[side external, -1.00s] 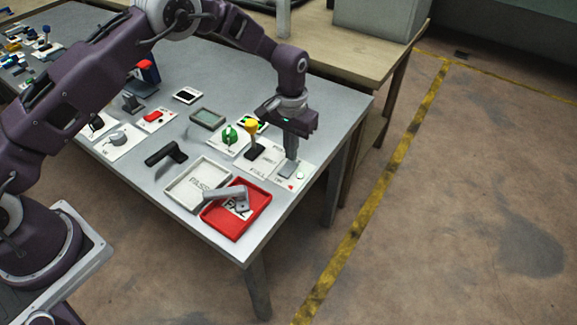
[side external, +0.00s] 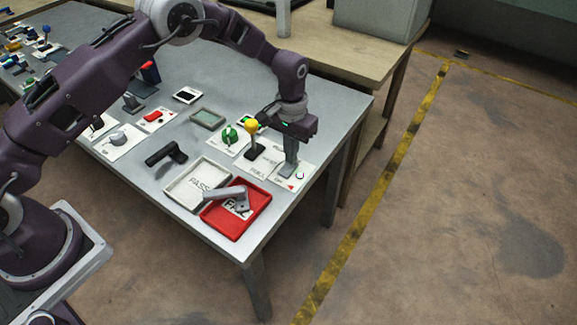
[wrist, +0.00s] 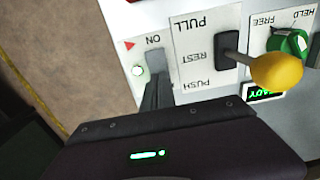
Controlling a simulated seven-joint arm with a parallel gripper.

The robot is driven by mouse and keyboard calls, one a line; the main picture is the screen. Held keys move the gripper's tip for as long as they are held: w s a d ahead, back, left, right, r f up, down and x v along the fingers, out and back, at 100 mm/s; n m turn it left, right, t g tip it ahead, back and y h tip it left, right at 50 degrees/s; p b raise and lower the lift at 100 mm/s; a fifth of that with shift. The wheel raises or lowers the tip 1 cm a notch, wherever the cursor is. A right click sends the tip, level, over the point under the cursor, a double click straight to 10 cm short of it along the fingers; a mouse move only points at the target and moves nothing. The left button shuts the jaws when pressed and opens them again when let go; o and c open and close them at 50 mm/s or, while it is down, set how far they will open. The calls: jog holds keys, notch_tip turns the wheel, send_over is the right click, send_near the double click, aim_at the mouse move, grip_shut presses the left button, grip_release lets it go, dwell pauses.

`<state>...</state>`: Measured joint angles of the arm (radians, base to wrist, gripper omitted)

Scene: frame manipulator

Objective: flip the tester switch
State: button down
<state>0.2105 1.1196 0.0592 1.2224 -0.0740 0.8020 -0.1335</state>
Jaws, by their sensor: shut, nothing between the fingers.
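The tester panel (side external: 309,170), a white plate marked ON, lies near the table's right edge.
Beside the panel stands a yellow-knobbed lever (wrist: 277,71) on a PULL/REST/PUSH plate. Beyond it are a green knob (wrist: 290,43) and a green-lit display (wrist: 264,94). In front lie a white PASS tray (side external: 180,200) and a red FAIL tray (side external: 225,235) holding a grey part.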

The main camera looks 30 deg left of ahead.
jog(key=shift+f, duration=0.6)
jog(key=shift+r, duration=3.55)
notch_tip(320, 180, up, 10)
jog(key=t, duration=0.1)
send_over(280, 169)
jog(key=s+a+r+t, duration=0.1)
jog(key=s+a+r, duration=0.3)
jog(key=s+r, duration=0.55)
jog(key=s+a+r+t, duration=0.2)
jog(key=s+r, duration=0.5)
jog(key=s, duration=0.2)
jog(key=s+a+f+t, duration=0.1)
jog(key=s+f, duration=0.1)
jog(key=s, duration=1.1)
jog(key=shift+s+a+t, duration=0.2)
jog(key=shift+a+t, duration=0.1)
jog(key=shift+a, duration=0.05)
